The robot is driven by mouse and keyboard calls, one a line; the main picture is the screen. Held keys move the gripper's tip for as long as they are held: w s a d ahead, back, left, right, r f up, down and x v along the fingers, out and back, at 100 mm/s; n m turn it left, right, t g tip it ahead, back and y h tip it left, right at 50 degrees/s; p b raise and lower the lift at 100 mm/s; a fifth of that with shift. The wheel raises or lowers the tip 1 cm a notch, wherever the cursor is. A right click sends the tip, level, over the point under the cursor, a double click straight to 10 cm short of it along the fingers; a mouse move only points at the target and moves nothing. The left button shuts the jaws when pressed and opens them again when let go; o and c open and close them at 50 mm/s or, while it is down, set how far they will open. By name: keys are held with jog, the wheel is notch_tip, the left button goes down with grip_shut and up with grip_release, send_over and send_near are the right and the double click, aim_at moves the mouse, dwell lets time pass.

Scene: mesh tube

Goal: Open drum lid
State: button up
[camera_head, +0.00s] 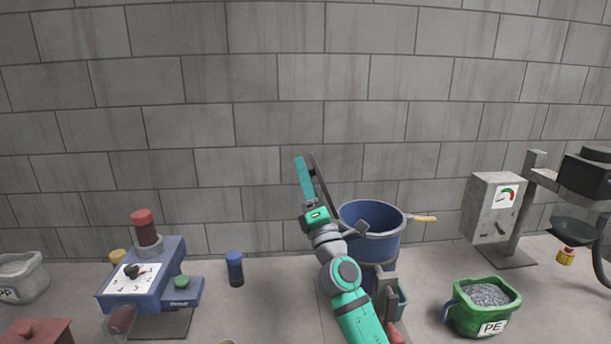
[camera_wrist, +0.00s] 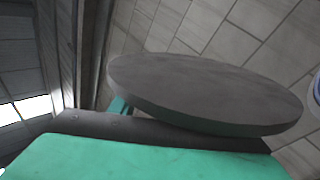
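The blue drum (camera_head: 370,216) stands right of and behind my gripper; its top is open and I see into its dark blue inside. A round flat grey lid (camera_wrist: 205,92) fills the middle of the wrist view, off the drum and tilted in the air. My gripper (camera_head: 312,188) is raised up and left of the drum, pointing upward. In the head view the lid seems to show only as a thin dark strip. My gripper appears shut on the lid; the exact contact is hidden in both views.
A wooden handle (camera_head: 424,218) sticks out at the drum's right rim. A green bucket of grey pellets (camera_head: 486,304) and a grey gauge box (camera_head: 493,207) stand right. A blue machine (camera_head: 148,277) and dark blue cylinder (camera_head: 235,268) stand left. A block wall (camera_head: 275,100) closes the back.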

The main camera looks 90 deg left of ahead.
jog(key=shift+w, duration=0.15)
jog(key=shift+d+f, duration=0.1)
jog(key=v, duration=1)
jog(key=shift+w+d+f, duration=0.15)
jog(key=shift+w+d, duration=0.05)
dwell(0.4)
